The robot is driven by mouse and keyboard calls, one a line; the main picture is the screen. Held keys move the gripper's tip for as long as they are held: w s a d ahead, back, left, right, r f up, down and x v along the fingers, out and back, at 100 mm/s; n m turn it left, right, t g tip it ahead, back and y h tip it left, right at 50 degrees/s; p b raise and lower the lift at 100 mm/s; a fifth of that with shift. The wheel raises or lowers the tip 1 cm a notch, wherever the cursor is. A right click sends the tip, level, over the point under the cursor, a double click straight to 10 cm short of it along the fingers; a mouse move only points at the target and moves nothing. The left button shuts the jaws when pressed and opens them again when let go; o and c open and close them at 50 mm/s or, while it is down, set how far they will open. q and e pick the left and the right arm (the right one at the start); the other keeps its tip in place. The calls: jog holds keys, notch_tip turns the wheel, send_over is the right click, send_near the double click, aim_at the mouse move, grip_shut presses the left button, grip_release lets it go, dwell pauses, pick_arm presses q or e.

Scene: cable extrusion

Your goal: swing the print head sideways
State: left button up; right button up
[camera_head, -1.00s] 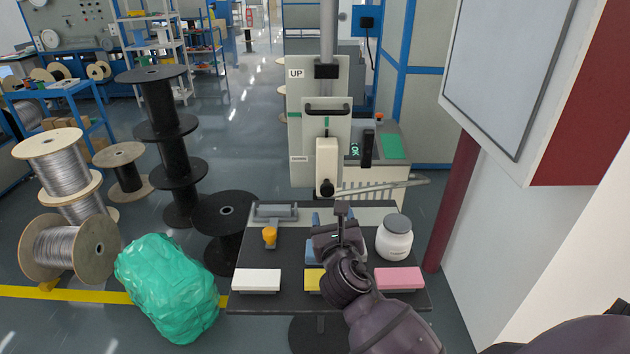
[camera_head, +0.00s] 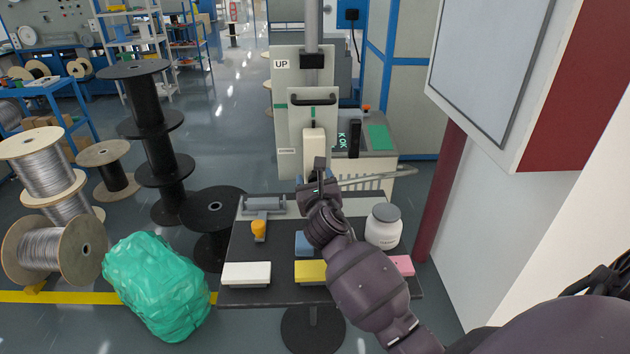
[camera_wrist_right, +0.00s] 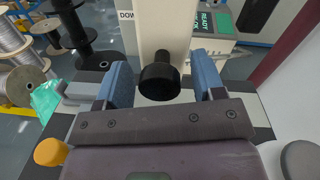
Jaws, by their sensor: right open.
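The print head (camera_head: 314,146) is a cream block on the upright white plate of the machine, behind the small table. Its round black knob (camera_wrist_right: 160,84) shows in the right wrist view, below the cream body (camera_wrist_right: 166,28). My right gripper (camera_head: 319,172) is in front of the print head and hides the knob in the head view. In the right wrist view its two blue-padded fingers (camera_wrist_right: 163,77) are open, one on each side of the knob, with gaps visible. My left gripper is out of view.
The dark table (camera_head: 232,245) below holds a white block (camera_head: 246,274), a yellow block (camera_head: 311,272), an orange-yellow knobbed item (camera_head: 258,229) and a lidded white jar (camera_head: 383,227). A grey cabinet (camera_head: 490,70) hangs at the right. Black spools (camera_head: 158,130) stand to the left.

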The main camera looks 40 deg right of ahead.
jog(key=shift+c, duration=0.3)
jog(key=c, duration=0.7)
grip_shut()
